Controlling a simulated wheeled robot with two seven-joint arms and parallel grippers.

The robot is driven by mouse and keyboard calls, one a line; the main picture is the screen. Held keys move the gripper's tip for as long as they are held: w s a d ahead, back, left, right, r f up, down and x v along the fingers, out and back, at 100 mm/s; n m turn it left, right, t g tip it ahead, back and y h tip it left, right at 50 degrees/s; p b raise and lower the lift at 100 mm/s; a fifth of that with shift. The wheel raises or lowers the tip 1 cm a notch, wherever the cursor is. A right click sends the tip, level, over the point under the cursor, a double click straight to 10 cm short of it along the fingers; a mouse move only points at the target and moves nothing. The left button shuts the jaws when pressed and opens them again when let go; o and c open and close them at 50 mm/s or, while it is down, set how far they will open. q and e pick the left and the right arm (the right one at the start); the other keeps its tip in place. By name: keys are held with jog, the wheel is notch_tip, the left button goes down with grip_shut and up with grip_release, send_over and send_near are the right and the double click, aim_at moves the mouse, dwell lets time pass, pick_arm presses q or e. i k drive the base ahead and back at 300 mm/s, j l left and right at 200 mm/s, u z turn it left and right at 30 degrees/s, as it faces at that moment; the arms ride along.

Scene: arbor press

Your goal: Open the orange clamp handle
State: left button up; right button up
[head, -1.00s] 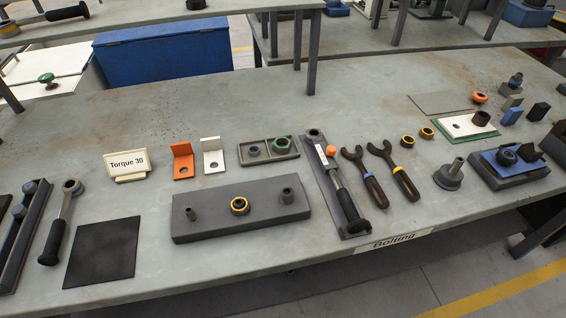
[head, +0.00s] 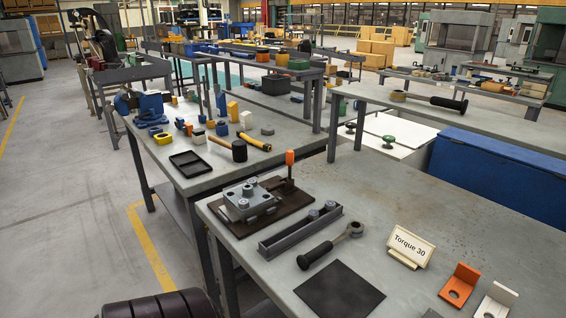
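The orange clamp handle (head: 290,158) stands upright at the back right of a dark base plate (head: 229,222) on the near bench's left end. A grey metal fixture block (head: 249,203) with bolts sits on the same plate, left of the handle. The handle's lower link looks joined to a dark clamp arm beside the block, but the detail is too small to tell whether it grips. Neither of my grippers is in view.
A dark rail (head: 301,231), a black-handled wrench (head: 330,245), a black mat (head: 340,290) and a "Torque 30" sign (head: 411,246) lie right of the clamp. Another bench (head: 198,180) with a hammer and a black tray stands behind. The floor at the left is clear.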

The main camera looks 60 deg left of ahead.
aim_at(289, 154)
jog(key=u, duration=1.75)
jog(key=j+u, duration=0.1)
jog(key=j, duration=0.1)
